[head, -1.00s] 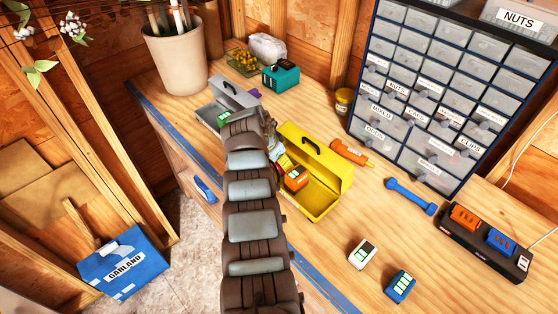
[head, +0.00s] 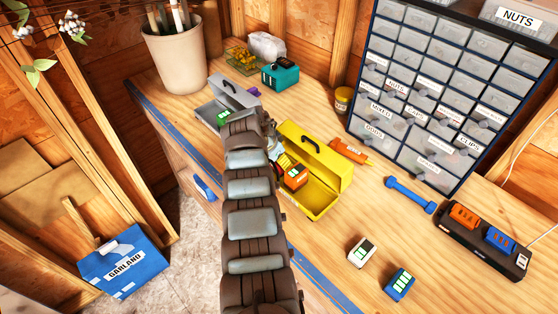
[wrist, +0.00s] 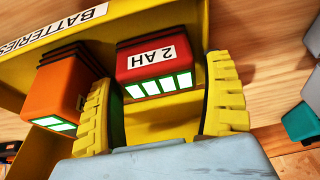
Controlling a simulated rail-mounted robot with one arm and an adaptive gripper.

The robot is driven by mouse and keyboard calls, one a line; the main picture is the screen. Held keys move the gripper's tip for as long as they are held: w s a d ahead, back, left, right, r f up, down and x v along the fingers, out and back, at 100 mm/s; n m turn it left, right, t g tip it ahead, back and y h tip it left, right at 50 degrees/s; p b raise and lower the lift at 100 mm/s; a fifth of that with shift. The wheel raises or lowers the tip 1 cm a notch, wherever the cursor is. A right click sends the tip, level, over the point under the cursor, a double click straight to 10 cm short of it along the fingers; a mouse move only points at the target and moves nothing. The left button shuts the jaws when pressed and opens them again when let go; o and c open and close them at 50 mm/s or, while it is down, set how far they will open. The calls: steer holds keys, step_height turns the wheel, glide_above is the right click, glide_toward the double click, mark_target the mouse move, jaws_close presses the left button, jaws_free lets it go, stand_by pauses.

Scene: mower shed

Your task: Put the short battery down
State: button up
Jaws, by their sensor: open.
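A red battery (wrist: 150,85) marked 2AH, with a green-and-white lit face, sits inside the yellow box (wrist: 205,25) labelled BATTERIES in the wrist view. My gripper (wrist: 162,72) is open, with one yellow finger on each side of this battery. Whether either finger touches it I cannot tell. An orange battery (wrist: 62,90) stands to its left in the same box. In the head view, the orange battery (head: 294,177) shows in the yellow toolbox (head: 325,197).
A grey toolbox (head: 234,93) with a green-lit battery lies behind my arm. A white battery (head: 362,252) and a blue battery (head: 400,285) stand on the bench front right. A charger (head: 483,245) holds orange and blue batteries. A blue dumbbell-shaped tool (head: 410,195) lies between.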

steer(key=shift+w+a+r, duration=0.1)
steer(key=shift+r, duration=0.15)
steer(key=b+v, duration=0.2)
steer(key=v, duration=0.9)
steer(key=shift+s+b, duration=0.25)
steer(key=shift+b, duration=0.1)
steer(key=shift+r, duration=0.15)
